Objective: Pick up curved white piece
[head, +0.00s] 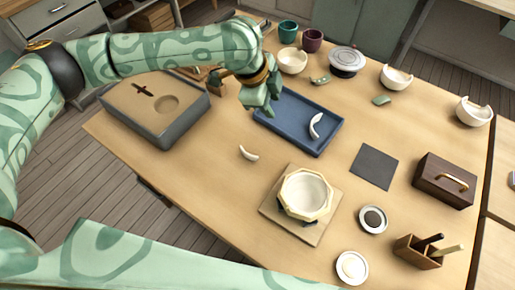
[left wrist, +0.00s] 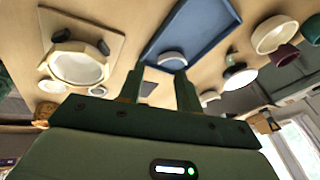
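A curved white piece (head: 316,125) lies on the right part of the blue tray (head: 332,137). In the left wrist view the curved white piece (left wrist: 173,57) shows beyond and between the two fingers, near the tray's edge (left wrist: 150,48). A second curved white piece (head: 249,154) lies on the bare table, left of the tray. My left gripper (head: 262,108) hangs over the tray's left end, apart from both pieces. Its dark green fingers (left wrist: 160,92) are spread with nothing between them. My right gripper is not in view.
A pale bowl (head: 305,193) stands on a square board in front of the tray. A sand-filled box (head: 150,130) is at the left, a dark wooden box (head: 445,183) at the right. Broken bowls (head: 397,80) and cups stand farther back. Table around the left piece is clear.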

